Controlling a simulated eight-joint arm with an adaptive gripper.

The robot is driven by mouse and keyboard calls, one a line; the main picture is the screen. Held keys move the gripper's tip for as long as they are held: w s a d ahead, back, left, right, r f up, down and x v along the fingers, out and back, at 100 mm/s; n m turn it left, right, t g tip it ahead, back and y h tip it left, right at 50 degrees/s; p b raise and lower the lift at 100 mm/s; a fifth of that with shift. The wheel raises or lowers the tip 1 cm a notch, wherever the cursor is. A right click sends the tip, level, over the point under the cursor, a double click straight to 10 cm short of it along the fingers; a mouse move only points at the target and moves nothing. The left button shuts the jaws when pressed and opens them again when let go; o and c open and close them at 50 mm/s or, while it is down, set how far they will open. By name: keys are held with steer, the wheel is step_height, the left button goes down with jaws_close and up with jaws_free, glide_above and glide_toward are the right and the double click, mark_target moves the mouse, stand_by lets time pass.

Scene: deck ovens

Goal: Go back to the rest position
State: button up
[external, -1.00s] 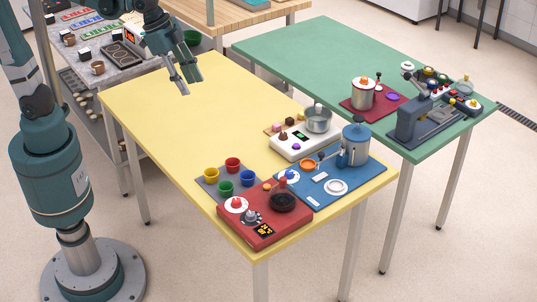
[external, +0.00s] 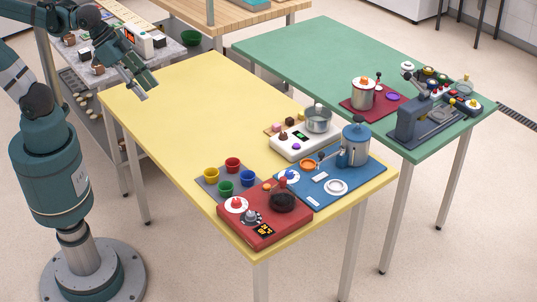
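My gripper (external: 146,88) is in the upper left of the external view, above the far left end of the yellow table (external: 190,130). It points down and to the right. Its two fingers look spread apart, with nothing visible between them. It is well clear of the objects on the table. My arm bends back over my base at the left.
The near end of the yellow table holds a red unit (external: 262,222), coloured cups (external: 225,187), a blue mat (external: 362,178) with a blue pot (external: 355,142), and a white scale unit (external: 290,143). A grey shelf cart (external: 75,82) stands beside my arm. The green table (external: 300,60) is at right.

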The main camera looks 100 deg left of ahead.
steer(key=shift+n+t, duration=0.3)
steer(key=shift+s+f, duration=0.55)
steer(key=shift+s, duration=0.35)
steer(key=shift+s+f, duration=0.55)
steer(key=shift+s, duration=0.35)
stand_by(1.5)
